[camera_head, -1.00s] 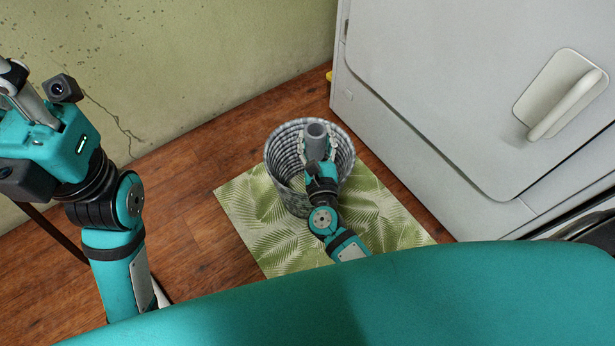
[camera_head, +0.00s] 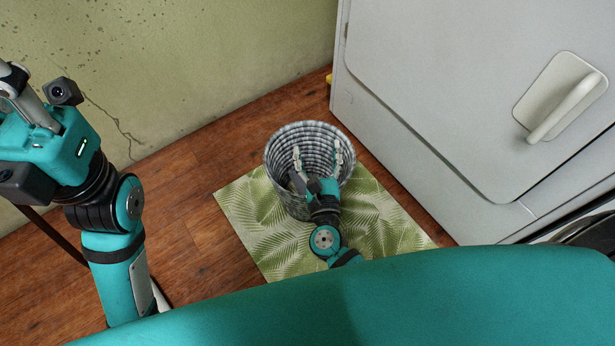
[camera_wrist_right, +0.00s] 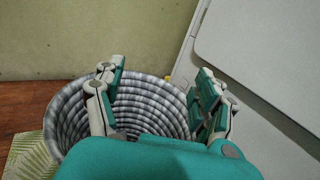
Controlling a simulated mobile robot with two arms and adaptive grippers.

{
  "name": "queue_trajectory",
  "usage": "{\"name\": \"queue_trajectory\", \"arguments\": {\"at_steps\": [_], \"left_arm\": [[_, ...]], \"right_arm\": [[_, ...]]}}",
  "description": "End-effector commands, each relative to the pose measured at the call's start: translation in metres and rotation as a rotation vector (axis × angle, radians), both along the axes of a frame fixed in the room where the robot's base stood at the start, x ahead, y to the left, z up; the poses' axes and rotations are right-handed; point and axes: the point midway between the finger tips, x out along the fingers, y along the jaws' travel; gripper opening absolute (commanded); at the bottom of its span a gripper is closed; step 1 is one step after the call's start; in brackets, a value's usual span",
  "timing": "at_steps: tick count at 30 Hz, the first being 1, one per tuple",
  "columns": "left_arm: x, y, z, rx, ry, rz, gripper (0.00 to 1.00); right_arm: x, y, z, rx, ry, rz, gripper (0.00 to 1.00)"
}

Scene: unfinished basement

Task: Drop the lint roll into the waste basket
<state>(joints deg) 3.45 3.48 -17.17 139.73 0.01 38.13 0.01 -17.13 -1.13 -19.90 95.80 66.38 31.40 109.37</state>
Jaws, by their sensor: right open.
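The waste basket (camera_head: 283,150) is a round grey and white woven basket standing on the green leaf mat. My right gripper (camera_head: 318,153) is open and empty over the basket's mouth. In the right wrist view its fingers (camera_wrist_right: 155,105) are spread apart, with the ribbed inner wall of the basket (camera_wrist_right: 150,96) behind them. The lint roll does not show in either view now; the basket's bottom is hidden behind my gripper. My left gripper (camera_head: 18,80) is at the left edge, partly cut off, far from the basket.
The leaf-print mat (camera_head: 270,240) lies on a brown wooden floor (camera_head: 180,230). A white appliance (camera_head: 430,100) with a handle stands close to the right of the basket. A stained green wall (camera_head: 200,60) is behind. Open floor lies to the left of the mat.

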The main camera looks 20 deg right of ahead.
Motion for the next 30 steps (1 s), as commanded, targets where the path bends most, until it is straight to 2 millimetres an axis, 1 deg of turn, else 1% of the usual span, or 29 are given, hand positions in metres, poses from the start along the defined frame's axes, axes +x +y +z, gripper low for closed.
{"name": "queue_trajectory", "arguments": {"at_steps": [1, 6, 9, 12, 17, 30], "left_arm": [[0.0, 0.0, 0.0, 0.0, 0.0, 0.0, 0.0], [0.0, 0.0, 0.0, 0.0, -0.001, 0.0, 0.0], [0.0, 0.0, 0.0, 0.001, -0.001, 0.0, 0.0], [0.0, 0.0, 0.0, 0.001, -0.001, 0.0, 0.0], [0.0, 0.0, 0.0, 0.001, -0.001, 0.0, 0.0], [0.0, 0.0, 0.0, 0.001, -0.001, 0.0, 0.0]], "right_arm": [[-0.013, 0.002, -0.002, 0.0, 0.004, 0.002, 0.72], [-0.048, 0.008, -0.001, 0.0, 0.003, 0.002, 0.72], [-0.065, 0.011, -0.001, -0.001, 0.002, 0.001, 0.72], [-0.076, 0.013, -0.001, -0.001, 0.001, 0.0, 0.72], [-0.084, 0.015, 0.0, 0.0, 0.0, 0.001, 0.72], [-0.084, 0.014, 0.0, -0.001, -0.001, 0.0, 0.72]]}}
